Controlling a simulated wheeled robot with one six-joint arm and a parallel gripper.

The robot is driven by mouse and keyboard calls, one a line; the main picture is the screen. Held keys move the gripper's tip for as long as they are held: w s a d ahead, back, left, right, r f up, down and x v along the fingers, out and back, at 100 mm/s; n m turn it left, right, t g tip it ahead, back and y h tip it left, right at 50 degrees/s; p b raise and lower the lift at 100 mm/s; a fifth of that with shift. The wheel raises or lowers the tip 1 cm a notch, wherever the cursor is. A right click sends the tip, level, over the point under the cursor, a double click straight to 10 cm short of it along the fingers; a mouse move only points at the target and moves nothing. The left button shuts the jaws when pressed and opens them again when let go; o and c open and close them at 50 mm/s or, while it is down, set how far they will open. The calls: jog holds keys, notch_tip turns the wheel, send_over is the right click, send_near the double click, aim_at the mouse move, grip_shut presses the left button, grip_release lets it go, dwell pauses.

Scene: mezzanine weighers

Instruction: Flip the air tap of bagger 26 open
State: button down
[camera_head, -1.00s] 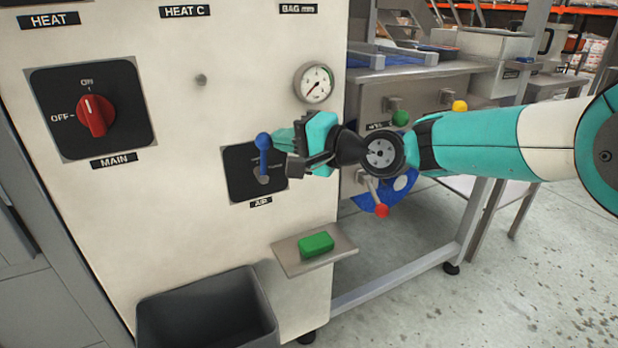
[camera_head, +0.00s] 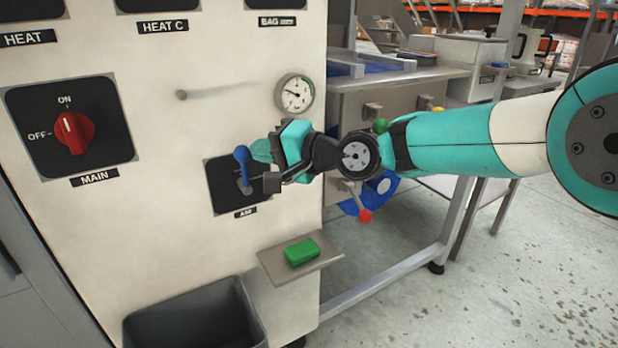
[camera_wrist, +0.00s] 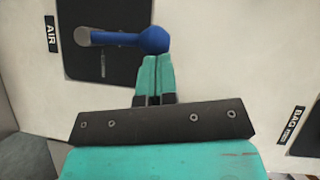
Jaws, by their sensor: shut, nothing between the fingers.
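The air tap (camera_head: 242,164) is a blue lever with a round knob on a black plate (camera_head: 221,191) labelled AIR. Its lever stands upright, knob at the top, leaning slightly left. In the wrist view, turned on its side, the lever (camera_wrist: 118,39) points right from its grey pivot. My gripper (camera_head: 260,151) is shut and empty, its teal fingertips just right of the knob. In the wrist view my gripper (camera_wrist: 156,60) has its tips right at the knob; I cannot tell whether they touch. The fingers and wrist hide part of the plate's right side.
A pressure gauge (camera_head: 294,93) sits above the tap. The red MAIN switch (camera_head: 74,132) is to the left. Below are a green block (camera_head: 301,252) on a small shelf (camera_head: 329,259) and a grey bin (camera_head: 190,318). A blue disc with a red-knobbed lever (camera_head: 365,213) is behind my wrist.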

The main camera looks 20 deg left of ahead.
jog(key=w+d+r, duration=0.1)
jog(key=w+d, duration=0.1)
jog(key=d, duration=1)
jog(key=shift+d+r+p, duration=0.3)
jog(key=shift+d+r, duration=0.1)
jog(key=s+d+f+n+h, duration=0.15)
jog(key=s+d+h, duration=0.25)
jog(key=s+d, duration=0.55)
jog(key=s+d+f+n+h, duration=0.15)
jog(key=s+d+h, duration=0.35)
jog(key=d, duration=0.7)
jog(key=s+d+n+h, duration=0.2)
jog(key=s+d+h, duration=0.1)
jog(key=s+d, duration=0.6)
notch_tip(320, 180, up, 22)
jog(key=w+d+p, duration=0.1)
jog(key=p, duration=2.1)
jog(key=shift+r+g+p, duration=0.2)
jog(key=shift+g+p, duration=0.1)
jog(key=shift+p, duration=0.05)
